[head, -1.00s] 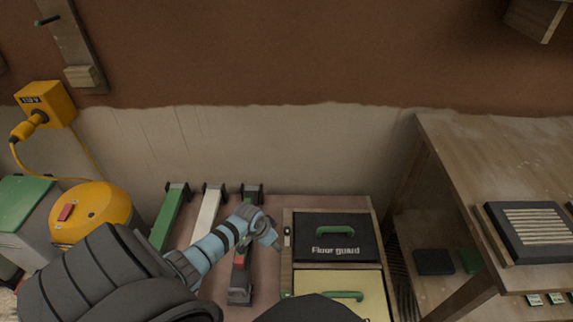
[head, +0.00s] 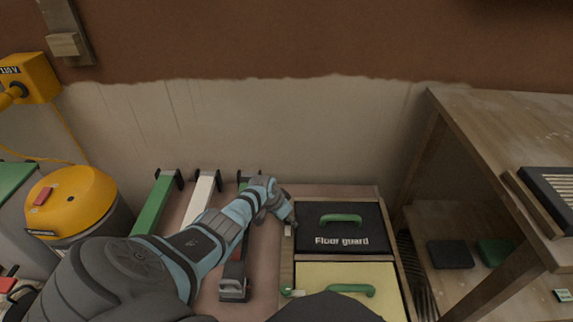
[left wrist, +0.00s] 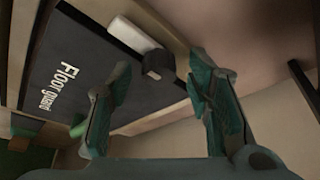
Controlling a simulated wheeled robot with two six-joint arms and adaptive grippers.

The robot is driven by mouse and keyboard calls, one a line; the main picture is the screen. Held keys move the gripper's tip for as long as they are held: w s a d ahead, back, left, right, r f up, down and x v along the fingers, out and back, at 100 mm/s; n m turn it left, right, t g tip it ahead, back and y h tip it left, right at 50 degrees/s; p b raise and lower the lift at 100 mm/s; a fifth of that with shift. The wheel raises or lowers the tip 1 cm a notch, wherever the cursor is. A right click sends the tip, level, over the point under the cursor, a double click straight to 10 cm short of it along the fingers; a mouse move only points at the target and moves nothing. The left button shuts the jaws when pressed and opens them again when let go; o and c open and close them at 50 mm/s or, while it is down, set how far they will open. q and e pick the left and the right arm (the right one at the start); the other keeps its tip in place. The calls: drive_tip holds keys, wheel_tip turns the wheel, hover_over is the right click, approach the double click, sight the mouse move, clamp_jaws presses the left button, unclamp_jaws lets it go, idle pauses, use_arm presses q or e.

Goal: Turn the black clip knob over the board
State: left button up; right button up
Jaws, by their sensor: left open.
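The black clip knob (left wrist: 158,63) shows in the left wrist view as a short dark cylinder beside a pale bar (left wrist: 132,35). The board is a black panel lettered "Floor guard" (head: 318,214), with a green handle, lying in a wooden frame; it also shows in the left wrist view (left wrist: 85,75). My left gripper (head: 286,214) is at the board's left edge in the head view. It is open and empty, and in the left wrist view its fingers (left wrist: 160,72) appear on either side of the knob. I cannot tell whether they touch it. My right gripper is not in view.
A yellow panel (head: 325,278) with green handles lies in front of the board. Green, white and dark long tools (head: 155,207) lie left of the frame. A yellow round machine (head: 85,195) stands at the left and a wooden bench (head: 500,125) at the right.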

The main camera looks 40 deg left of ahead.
use_arm(q)
clamp_jaws()
idle(0.3)
